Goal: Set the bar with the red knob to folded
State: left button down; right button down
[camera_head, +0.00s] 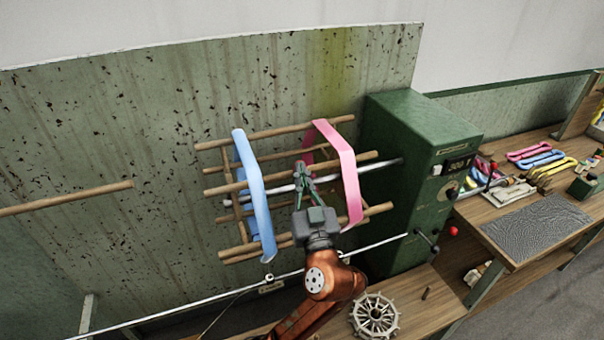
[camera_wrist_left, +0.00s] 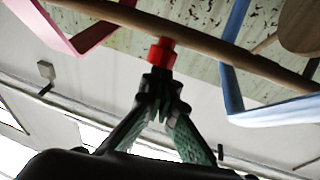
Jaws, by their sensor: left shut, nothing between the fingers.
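A reel of wooden bars (camera_head: 232,190) on a metal shaft stands out from the green machine, with a blue band (camera_head: 251,185) and a pink band (camera_head: 347,180) around it. In the left wrist view, a red knob (camera_wrist_left: 160,52) sits on one wooden bar (camera_wrist_left: 205,45), between the pink band and the blue band. My left gripper (camera_head: 303,170) is shut and empty, among the reel's bars between the bands. In the wrist view its fingertips (camera_wrist_left: 158,98) are just below the knob; I cannot tell whether they touch. The knob is not discernible in the head view. My right gripper is not in view.
The green machine (camera_head: 410,150) stands right of the reel. A thin metal rod (camera_head: 200,306) runs below the reel. A spoked wheel (camera_head: 374,316) lies on the lower wooden surface. A workbench at right holds a grey mat (camera_head: 545,228) and coloured skeins (camera_head: 540,157).

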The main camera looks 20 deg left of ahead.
pick_arm(q)
jog(key=s+d, duration=0.6)
jog(key=s, duration=0.3)
jog(key=shift+s+d+r, duration=0.2)
jog(key=shift+s+r, duration=0.15)
